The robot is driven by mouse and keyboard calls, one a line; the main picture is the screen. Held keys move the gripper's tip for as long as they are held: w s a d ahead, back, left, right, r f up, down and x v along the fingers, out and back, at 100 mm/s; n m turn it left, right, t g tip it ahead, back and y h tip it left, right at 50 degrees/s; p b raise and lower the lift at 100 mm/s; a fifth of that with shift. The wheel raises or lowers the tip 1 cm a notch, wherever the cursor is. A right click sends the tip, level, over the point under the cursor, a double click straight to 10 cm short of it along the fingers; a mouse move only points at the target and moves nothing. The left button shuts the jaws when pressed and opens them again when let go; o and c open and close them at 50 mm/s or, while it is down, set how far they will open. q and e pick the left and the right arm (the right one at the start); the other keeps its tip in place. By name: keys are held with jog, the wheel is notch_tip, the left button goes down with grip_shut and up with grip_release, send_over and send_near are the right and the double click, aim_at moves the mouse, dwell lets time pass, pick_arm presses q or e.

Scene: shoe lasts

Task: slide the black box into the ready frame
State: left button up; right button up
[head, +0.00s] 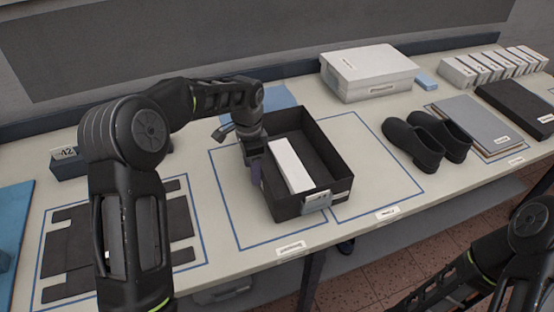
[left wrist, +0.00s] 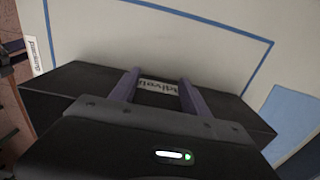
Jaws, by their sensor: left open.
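The open black box (head: 284,208) stands upright in the middle of the table, with a long white block (head: 291,165) inside. It straddles two blue-outlined frames, partly in the middle one (head: 228,175) and partly in the right one (head: 375,165). Both frames have front labels too small to read, so I cannot tell for certain which is the ready frame. My left gripper (head: 256,160) is at the box's left wall; contact is unclear. In the left wrist view its two fingers (left wrist: 158,80) are apart, over the dark box side (left wrist: 65,88). My right gripper is out of view.
Black shoes (head: 413,143) stand just right of the right frame. A white lidded box (head: 368,72) is at the back. A flat dark cutout (head: 75,245) lies in the left frame. The right frame's right part is clear.

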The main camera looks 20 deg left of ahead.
pick_arm(q)
jog(key=shift+w+d+p, duration=0.3)
jog(key=shift+w+d, duration=0.45)
jog(key=shift+d, duration=0.25)
jog(key=shift+w+d+p, duration=0.35)
jog(key=shift+w+d, duration=0.4)
jog(key=shift+d, duration=0.25)
jog(key=shift+w+d+p, duration=0.3)
jog(key=shift+w+d, duration=0.45)
jog(key=shift+d, duration=0.25)
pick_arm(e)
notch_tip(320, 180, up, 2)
